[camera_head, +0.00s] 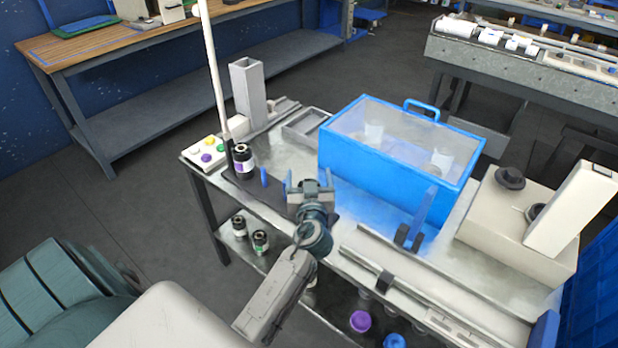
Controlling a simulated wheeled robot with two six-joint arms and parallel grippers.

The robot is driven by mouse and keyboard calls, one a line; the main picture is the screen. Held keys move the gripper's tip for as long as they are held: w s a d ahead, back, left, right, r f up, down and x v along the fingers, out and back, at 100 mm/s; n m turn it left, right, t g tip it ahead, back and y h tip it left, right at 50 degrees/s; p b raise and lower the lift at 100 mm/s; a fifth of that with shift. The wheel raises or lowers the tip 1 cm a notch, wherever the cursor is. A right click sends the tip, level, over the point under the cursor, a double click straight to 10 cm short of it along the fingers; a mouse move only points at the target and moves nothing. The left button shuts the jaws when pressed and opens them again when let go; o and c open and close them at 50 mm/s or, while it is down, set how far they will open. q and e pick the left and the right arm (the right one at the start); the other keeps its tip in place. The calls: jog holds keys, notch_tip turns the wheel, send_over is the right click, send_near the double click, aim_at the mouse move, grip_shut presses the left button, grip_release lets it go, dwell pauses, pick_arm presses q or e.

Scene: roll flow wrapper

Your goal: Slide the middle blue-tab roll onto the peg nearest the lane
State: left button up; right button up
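A roll with a blue top (394,341) shows at the bottom edge, below the table front. A roll with a purple top (360,321) is to its left. I cannot tell which one is the middle blue-tab roll. A long grey lane (440,306) runs along the table's front right. Two dark round fittings, an upper one (510,178) and a lower one (535,212), sit on the cream machine; I cannot tell whether they are pegs. My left gripper (309,180) is over the table, its fingers apart with no roll between them. My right gripper is out of view.
A blue box with a clear lid (337,160) stands behind my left gripper. Two dark canisters (240,227) (260,241) sit on the lower shelf.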

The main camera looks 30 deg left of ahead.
pick_arm(q)
jog(key=shift+f, duration=0.2)
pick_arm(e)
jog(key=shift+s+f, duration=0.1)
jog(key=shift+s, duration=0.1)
pick_arm(q)
jog(key=shift+s+d, duration=0.1)
jog(key=shift+s, duration=0.05)
jog(key=b+v, duration=0.3)
jog(key=v, duration=0.7)
jog(key=shift+s+d+r, duration=0.15)
jog(key=shift+s+r, duration=0.05)
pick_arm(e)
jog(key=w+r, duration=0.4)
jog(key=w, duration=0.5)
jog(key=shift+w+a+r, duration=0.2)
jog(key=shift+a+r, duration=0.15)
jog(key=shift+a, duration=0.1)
pick_arm(q)
jog(key=shift+f, duration=0.1)
